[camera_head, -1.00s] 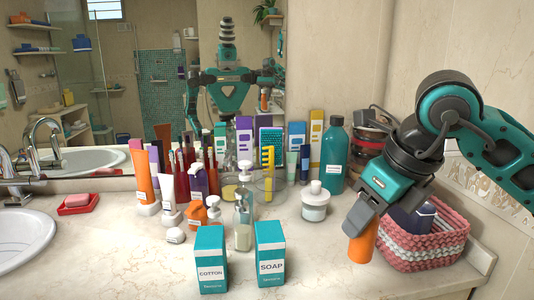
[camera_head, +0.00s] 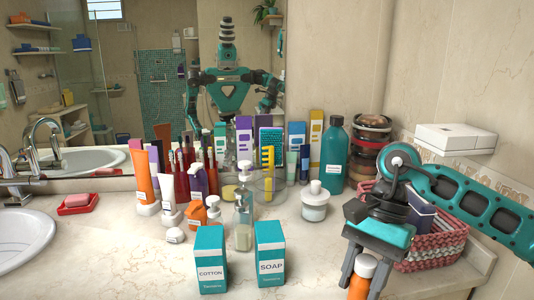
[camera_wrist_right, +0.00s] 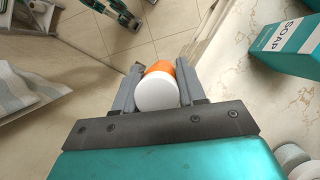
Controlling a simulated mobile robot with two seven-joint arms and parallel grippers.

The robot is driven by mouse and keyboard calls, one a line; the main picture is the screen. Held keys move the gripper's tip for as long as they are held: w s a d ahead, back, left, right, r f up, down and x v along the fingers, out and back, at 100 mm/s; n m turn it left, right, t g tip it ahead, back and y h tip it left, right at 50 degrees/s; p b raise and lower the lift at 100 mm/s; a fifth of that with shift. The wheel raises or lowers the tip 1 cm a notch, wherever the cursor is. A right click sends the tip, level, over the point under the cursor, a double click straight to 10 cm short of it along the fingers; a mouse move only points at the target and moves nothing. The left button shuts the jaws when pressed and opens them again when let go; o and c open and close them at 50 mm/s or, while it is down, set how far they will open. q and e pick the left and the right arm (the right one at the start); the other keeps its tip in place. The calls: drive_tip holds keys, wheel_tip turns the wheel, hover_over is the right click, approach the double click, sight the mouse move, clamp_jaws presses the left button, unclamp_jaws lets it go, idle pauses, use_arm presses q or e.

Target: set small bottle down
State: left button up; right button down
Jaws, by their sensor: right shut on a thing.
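The small bottle is orange with a white cap. In the head view the bottle (camera_head: 359,284) is low in the picture, to the right of the soap box, roughly upright with its cap up. My right gripper (camera_head: 360,268) points down and is shut on it from above. The right wrist view shows the white cap (camera_wrist_right: 157,93) and some orange body between the two fingers (camera_wrist_right: 158,88). The bottle's base is out of the picture, so I cannot tell whether it touches the counter. My left gripper is not in view.
The teal soap box (camera_head: 271,254) and cotton box (camera_head: 210,259) stand left of the bottle. A pink-and-white woven basket (camera_head: 433,252) is behind and right. A white jar (camera_head: 315,203) stands farther back. Bare counter (camera_head: 312,262) lies between soap box and gripper.

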drive_tip(key=f+n+h, duration=0.1)
drive_tip(key=n, duration=0.1)
drive_tip(key=s+f+n, duration=0.1)
drive_tip(key=n, duration=0.1)
drive_tip(key=f+n+g+h, duration=0.1)
drive_tip(key=f+n, duration=0.1)
drive_tip(key=n, duration=0.1)
drive_tip(key=shift+s+d+h, duration=0.15)
drive_tip(key=shift+d+h, duration=0.1)
drive_tip(key=shift+h, duration=0.05)
drive_tip(key=d+n, duration=0.1)
drive_tip(key=d+f, duration=0.1)
drive_tip(key=d, duration=0.1)
drive_tip(key=shift+d+f+n+h, duration=0.2)
drive_tip(key=shift+d+n+h, duration=0.1)
drive_tip(key=shift+n, duration=0.1)
